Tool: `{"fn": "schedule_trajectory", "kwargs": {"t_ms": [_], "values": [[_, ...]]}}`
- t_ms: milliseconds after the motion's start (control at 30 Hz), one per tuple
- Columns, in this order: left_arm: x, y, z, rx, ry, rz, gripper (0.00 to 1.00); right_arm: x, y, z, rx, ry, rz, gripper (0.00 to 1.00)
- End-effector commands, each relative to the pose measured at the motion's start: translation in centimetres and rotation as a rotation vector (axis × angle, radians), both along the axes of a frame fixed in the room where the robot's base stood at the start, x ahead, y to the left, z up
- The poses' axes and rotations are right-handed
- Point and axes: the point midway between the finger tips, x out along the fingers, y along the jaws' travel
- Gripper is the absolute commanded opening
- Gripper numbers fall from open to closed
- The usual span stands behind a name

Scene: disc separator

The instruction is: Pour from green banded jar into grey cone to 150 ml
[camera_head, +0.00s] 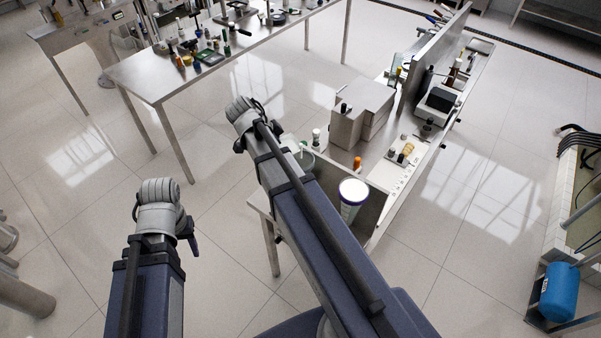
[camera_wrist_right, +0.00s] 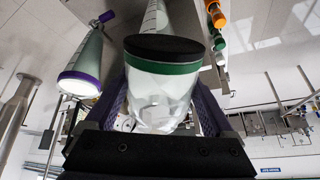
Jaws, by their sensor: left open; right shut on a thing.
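The green banded jar (camera_wrist_right: 165,88) is a clear vessel with a black end and a green band. In the right wrist view it sits between the purple fingers of my right gripper (camera_wrist_right: 160,118), which is shut on it. A grey cone with a purple rim (camera_wrist_right: 88,52) is left of the jar, apart from it. A paler cone with marks (camera_wrist_right: 155,18) shows partly behind the jar. I cannot read a fill level. In the head view a white cone with a blue-purple rim (camera_head: 352,193) stands on the bench. My left gripper (camera_head: 193,240) is open and mostly hidden by its wrist.
The steel bench (camera_head: 395,205) carries a grey box unit (camera_head: 358,118), an orange-capped bottle (camera_head: 357,163) and small bottles. A second table (camera_head: 150,82) with many small items stands at the back left. The floor between is clear.

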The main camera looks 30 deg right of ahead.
Motion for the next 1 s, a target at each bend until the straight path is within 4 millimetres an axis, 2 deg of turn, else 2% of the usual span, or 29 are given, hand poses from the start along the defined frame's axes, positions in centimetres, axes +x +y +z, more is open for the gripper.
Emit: {"fn": "schedule_trajectory", "kwargs": {"t_ms": [1000], "values": [[0.0, 0.0, 0.32, 0.0, 0.0, 0.0, 0.5, 0.03, -0.01, -0.18, 0.048, -0.007, 0.001, 0.0]]}}
